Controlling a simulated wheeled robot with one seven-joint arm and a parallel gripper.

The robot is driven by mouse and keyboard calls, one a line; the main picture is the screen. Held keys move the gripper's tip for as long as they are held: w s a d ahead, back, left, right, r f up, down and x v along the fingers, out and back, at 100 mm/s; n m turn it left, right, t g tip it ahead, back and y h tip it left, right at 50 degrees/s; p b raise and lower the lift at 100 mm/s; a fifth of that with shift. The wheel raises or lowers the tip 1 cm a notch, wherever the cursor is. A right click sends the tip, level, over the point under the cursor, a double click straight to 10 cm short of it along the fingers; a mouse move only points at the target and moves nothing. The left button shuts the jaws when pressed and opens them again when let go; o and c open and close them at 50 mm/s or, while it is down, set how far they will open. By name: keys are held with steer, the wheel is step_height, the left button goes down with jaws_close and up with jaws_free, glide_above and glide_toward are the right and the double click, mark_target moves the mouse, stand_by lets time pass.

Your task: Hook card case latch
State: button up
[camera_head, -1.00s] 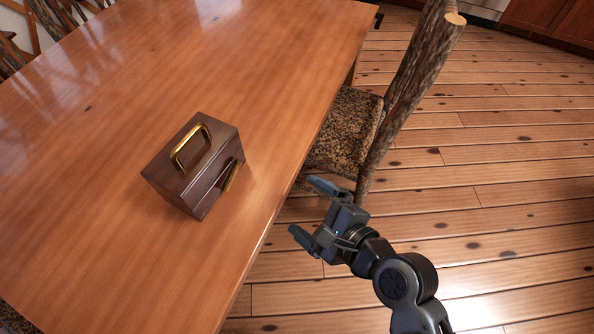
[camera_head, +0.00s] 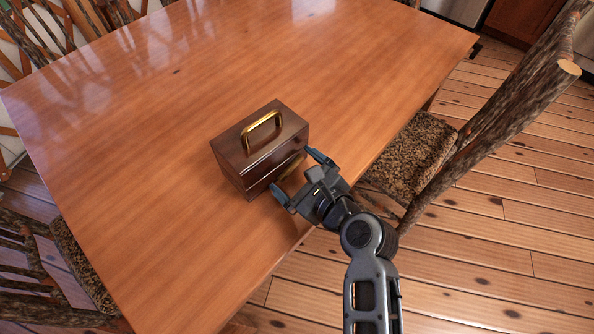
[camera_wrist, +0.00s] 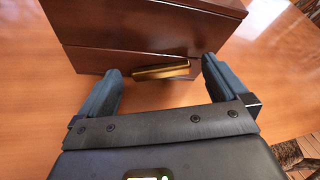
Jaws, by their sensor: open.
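The card case (camera_head: 240,152) is a dark brown wooden box with a brass handle (camera_head: 264,121) on its lid. It stands on the table near the front edge. A brass latch (camera_head: 291,167) is on the side facing my gripper; it also shows in the wrist view (camera_wrist: 161,71). The lid sits down on the body, with a thin seam between them. My gripper (camera_head: 296,174) is open in front of this side, with the latch between its fingertips in the wrist view. The fingers appear apart from the latch, and nothing is held.
The wooden table (camera_head: 130,200) is otherwise bare around the case. A log-framed chair (camera_head: 415,155) with a speckled seat stands at the table's right edge, close to my arm. Another chair (camera_head: 80,265) is at the lower left.

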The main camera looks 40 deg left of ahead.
steer(key=c, duration=1)
steer(key=shift+t, duration=0.3)
steer(key=n, duration=0.1)
steer(key=s+n+t+b, duration=0.1)
steer(key=n, duration=0.1)
steer(key=shift+s+a+n+t+b, duration=0.1)
steer(key=shift+s+n+t+b, duration=0.15)
steer(key=shift+n+t+b, duration=0.55)
steer(key=shift+s+a+r+n+t+y+b, duration=0.1)
steer(key=shift+s+n+t+y+b, duration=0.25)
steer(key=shift+n+b, duration=0.65)
